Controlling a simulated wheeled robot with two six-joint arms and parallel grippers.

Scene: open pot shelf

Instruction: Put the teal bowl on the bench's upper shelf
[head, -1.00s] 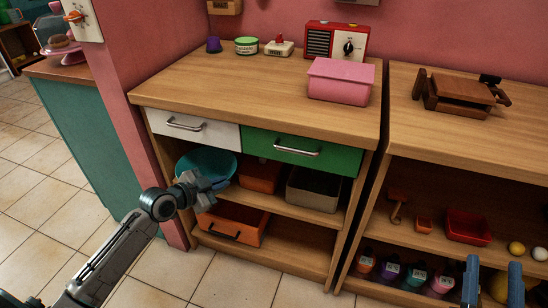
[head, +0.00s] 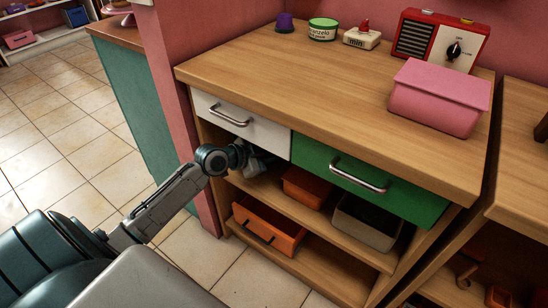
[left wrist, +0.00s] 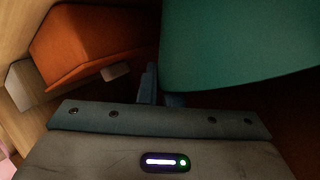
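My left gripper (head: 262,166) reaches into the bench's upper shelf (head: 283,202), under the white drawer. In the left wrist view the teal bowl (left wrist: 240,45) fills the upper right. The close-set left fingers (left wrist: 160,90) are at the bowl's near edge, one just left of it and the other partly hidden below it; they look shut on its rim. In the head view the bowl is hidden behind the drawer front and my arm. Whether it touches the shelf board cannot be seen. My right gripper is out of view.
On the upper shelf an orange box (head: 305,187) stands just right of my gripper, with a grey bin (head: 368,222) further right. An open orange drawer-like box (head: 270,225) is on the lower level. The white drawer (head: 240,121) and green drawer (head: 350,185) are overhead.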

